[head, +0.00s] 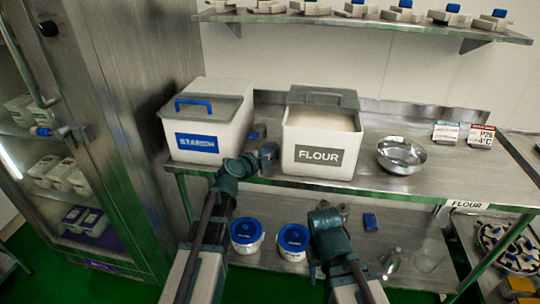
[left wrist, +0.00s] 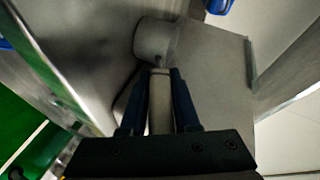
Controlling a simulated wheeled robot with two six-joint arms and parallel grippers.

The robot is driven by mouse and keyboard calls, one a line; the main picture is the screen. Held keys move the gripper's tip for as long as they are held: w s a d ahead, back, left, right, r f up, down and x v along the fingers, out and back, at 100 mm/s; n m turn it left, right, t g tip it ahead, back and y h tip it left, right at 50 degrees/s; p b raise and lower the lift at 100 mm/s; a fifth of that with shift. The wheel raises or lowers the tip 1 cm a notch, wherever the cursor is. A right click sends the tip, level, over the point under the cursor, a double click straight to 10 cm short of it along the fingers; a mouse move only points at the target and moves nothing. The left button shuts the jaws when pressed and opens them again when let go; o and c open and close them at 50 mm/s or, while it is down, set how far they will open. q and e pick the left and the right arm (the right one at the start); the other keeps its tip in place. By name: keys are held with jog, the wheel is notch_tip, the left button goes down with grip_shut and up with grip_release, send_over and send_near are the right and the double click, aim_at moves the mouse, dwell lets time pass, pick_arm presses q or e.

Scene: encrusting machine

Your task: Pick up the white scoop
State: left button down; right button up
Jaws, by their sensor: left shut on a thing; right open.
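The white scoop (left wrist: 156,40) shows in the left wrist view as a pale grey round cup with a straight handle (left wrist: 160,105). My left gripper (left wrist: 160,76) is shut on that handle, with one dark finger on each side. In the head view my left gripper (head: 268,154) is at the table's front edge, between the starch bin (head: 197,148) and the flour bin (head: 318,157). I cannot make out the scoop clearly there. My right gripper (head: 325,217) is open, low in front of the table; its fingertips are hard to see.
A steel bowl (head: 402,155) and two small signs (head: 446,133) stand on the steel table (head: 370,185) to the right. Two white tubs with blue lids (head: 246,231) (head: 293,238) are on the lower shelf. A steel cabinet (head: 125,100) stands at the left.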

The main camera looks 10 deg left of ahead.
pick_arm(q)
jog(key=shift+r, duration=0.2)
notch_tip(320, 180, up, 28)
jog(key=p, duration=2.8)
jog(key=shift+f, duration=0.15)
jog(key=c, duration=1.3)
grip_release()
grip_shut()
